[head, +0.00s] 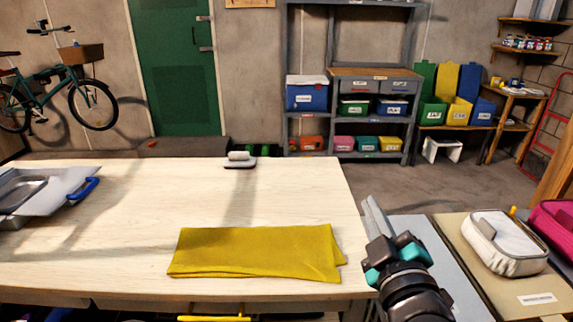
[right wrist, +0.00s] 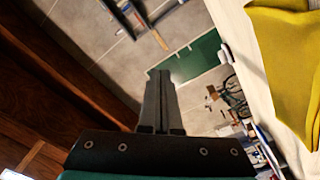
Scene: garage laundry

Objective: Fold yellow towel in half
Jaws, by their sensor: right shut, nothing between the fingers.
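The yellow towel (head: 255,252) lies flat near the front edge of the pale wooden table (head: 140,200). It is a wide strip, with a second layer showing along its lower and right edges. Part of it also shows at the right of the right wrist view (right wrist: 290,65). My right gripper (head: 371,205) is just past the table's right edge, to the right of the towel and apart from it. Its fingers are together and empty in the right wrist view (right wrist: 160,80). My left gripper is not in view.
A brush-like item (head: 240,159) stands at the table's back edge. A metal tray with a blue handle (head: 40,190) is at the far left. A white pouch (head: 507,242) and a pink case (head: 555,222) lie on the right-hand surface. The table behind the towel is mostly clear.

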